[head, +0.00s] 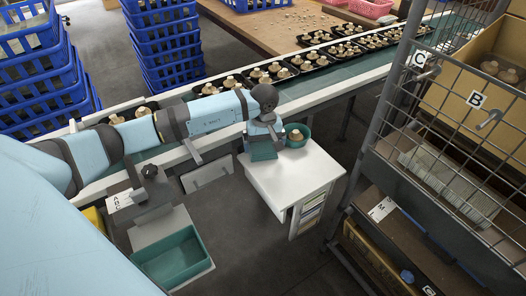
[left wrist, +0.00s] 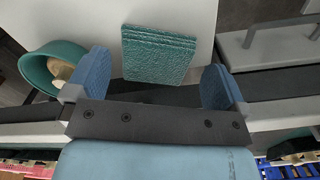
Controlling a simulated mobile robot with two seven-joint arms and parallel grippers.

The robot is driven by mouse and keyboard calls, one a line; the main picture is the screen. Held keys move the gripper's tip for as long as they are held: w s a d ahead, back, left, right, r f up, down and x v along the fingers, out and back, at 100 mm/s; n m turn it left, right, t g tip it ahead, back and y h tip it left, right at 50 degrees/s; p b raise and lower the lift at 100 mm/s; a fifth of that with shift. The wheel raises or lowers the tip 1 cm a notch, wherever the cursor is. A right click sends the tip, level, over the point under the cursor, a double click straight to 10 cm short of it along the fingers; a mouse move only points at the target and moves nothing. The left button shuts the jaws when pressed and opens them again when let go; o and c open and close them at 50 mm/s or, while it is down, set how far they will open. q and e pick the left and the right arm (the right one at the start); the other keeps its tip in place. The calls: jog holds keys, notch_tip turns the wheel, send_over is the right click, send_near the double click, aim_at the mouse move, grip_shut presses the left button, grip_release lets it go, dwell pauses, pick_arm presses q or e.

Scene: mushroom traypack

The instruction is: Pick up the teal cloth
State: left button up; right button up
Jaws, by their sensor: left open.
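The teal cloth (head: 263,152) is a folded, layered square lying on the white cabinet top (head: 296,176) at its left back corner. In the left wrist view the cloth (left wrist: 158,50) lies ahead of and between my two blue fingers, with a gap to each side. My left gripper (head: 262,138) hangs over the cloth's back edge, open and empty, and partly hides it. The left wrist view shows the fingers of my left gripper (left wrist: 156,76) wide apart. I cannot tell its exact height over the cloth. My right gripper is not in view.
A green bowl (head: 305,141) with mushrooms stands close right of my left gripper; it also shows in the left wrist view (left wrist: 30,72). A conveyor (head: 345,72) with black mushroom trays runs behind. A wire-mesh rack (head: 440,130) stands right. The cabinet's front top is clear.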

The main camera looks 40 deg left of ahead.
aim_at(264, 152)
pick_arm(q)
notch_tip(264, 152, down, 4)
jog(key=shift+w, duration=0.15)
jog(key=shift+c, duration=0.5)
jog(key=c, duration=0.5)
jog(key=shift+o, duration=0.2)
jog(key=shift+r, duration=0.1)
jog(key=shift+r, duration=0.45)
jog(key=r, duration=0.2)
jog(key=shift+d+r, duration=0.3)
jog(key=s+d, duration=0.2)
jog(key=d, duration=0.3)
jog(key=s+d, duration=0.2)
jog(key=d, duration=0.3)
jog(key=s+d+p, duration=0.1)
jog(key=s+d, duration=0.2)
jog(key=d, duration=0.3)
